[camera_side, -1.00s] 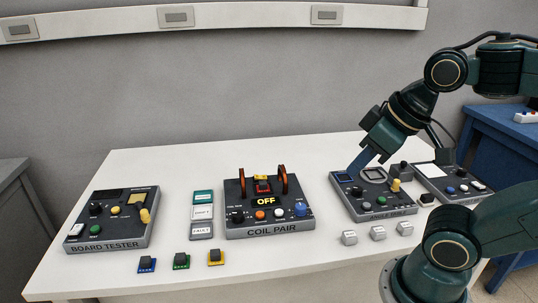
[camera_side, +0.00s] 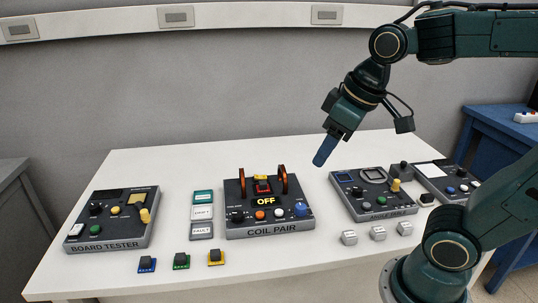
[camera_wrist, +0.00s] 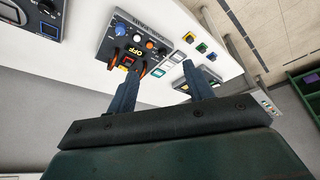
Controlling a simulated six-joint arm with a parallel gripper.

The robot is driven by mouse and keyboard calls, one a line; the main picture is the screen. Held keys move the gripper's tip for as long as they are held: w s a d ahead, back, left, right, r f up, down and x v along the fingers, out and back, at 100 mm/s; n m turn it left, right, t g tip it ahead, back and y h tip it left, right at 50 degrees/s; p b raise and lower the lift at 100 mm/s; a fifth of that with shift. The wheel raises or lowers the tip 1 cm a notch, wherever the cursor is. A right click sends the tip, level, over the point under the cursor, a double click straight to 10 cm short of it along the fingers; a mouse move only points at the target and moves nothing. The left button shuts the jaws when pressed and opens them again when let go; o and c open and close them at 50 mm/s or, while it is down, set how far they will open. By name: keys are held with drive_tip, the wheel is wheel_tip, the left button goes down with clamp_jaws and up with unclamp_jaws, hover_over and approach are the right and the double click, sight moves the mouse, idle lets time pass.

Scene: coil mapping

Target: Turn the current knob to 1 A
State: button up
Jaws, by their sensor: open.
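The COIL PAIR box (camera_side: 270,232) stands mid-table with two upright orange-and-black coils and a display reading OFF (camera_side: 265,201). Its front row has a black knob (camera_side: 237,217), an orange button (camera_side: 260,215), a white button (camera_side: 280,213) and a blue knob (camera_side: 301,209). Their small labels are unreadable, so I cannot tell which is the current knob. My gripper (camera_side: 319,163) hangs above and to the right of this box, open and empty, touching nothing. In the wrist view my gripper (camera_wrist: 161,88) has its two blue fingers apart, with the box (camera_wrist: 112,42) and blue knob (camera_wrist: 120,29) beyond.
The BOARD TESTER (camera_side: 110,244) stands at left, status tiles (camera_side: 202,213) beside the coil box. An angle gauge box (camera_side: 385,214) stands to the right with grey cubes (camera_side: 378,233) before it. Small coloured blocks (camera_side: 181,261) lie in front. The front table edge is clear.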

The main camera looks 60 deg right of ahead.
drive_tip(key=w+f+n+g, duration=0.2)
drive_tip(key=w+f, duration=0.1)
drive_tip(key=w, duration=1)
drive_tip(key=n+g, duration=0.2)
drive_tip(key=n, duration=0.1)
hover_over(238, 213)
wheel_tip(238, 213, down, 10)
drive_tip(key=f, duration=0.1)
drive_tip(key=shift+w+f, duration=0.1)
drive_tip(key=shift+w, duration=0.05)
drive_tip(key=shift+f, duration=0.1)
wheel_tip(238, 213, down, 14)
drive_tip(key=shift+r, duration=0.2)
drive_tip(key=c, duration=1)
